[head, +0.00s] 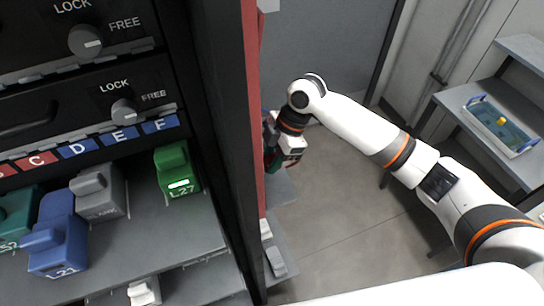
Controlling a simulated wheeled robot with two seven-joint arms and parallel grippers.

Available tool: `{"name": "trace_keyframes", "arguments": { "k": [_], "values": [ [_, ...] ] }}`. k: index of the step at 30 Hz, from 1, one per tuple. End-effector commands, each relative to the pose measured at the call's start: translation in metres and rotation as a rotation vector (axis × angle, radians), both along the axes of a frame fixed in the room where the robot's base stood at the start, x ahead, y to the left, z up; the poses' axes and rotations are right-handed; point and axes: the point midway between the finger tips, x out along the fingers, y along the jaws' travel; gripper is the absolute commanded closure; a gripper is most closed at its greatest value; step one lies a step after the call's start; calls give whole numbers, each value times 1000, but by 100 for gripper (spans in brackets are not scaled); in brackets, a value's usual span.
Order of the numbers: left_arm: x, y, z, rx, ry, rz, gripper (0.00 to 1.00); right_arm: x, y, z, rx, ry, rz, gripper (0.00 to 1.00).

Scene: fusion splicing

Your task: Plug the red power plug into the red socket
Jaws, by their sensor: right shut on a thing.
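My right gripper (283,157) is beside the right side of the black cabinet, partly hidden behind the cabinet's red edge. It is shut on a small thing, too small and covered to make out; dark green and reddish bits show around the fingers. I cannot tell whether it is the red power plug. I cannot make out the red socket in this view. My left gripper is not in view.
The black cabinet (222,120) has a red edge strip (252,100) and LOCK/FREE knobs. Its shelf holds a green block (177,172) marked L27, a blue block (57,240) marked L21 and a grey block (98,192). A tray (500,140) sits on shelving at right.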

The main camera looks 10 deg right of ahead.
Motion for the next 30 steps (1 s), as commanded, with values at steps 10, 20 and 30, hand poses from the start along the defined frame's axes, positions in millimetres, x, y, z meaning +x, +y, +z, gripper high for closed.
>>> {"name": "trace_keyframes", "arguments": {
  "k": [10,20,30],
  "values": [
    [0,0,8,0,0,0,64,0,0,1,1,0,0,90],
    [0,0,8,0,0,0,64,0,0,0,0,0,0,90],
    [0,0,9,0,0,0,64,0,0,1,0,0,0,90]
  ]
}}
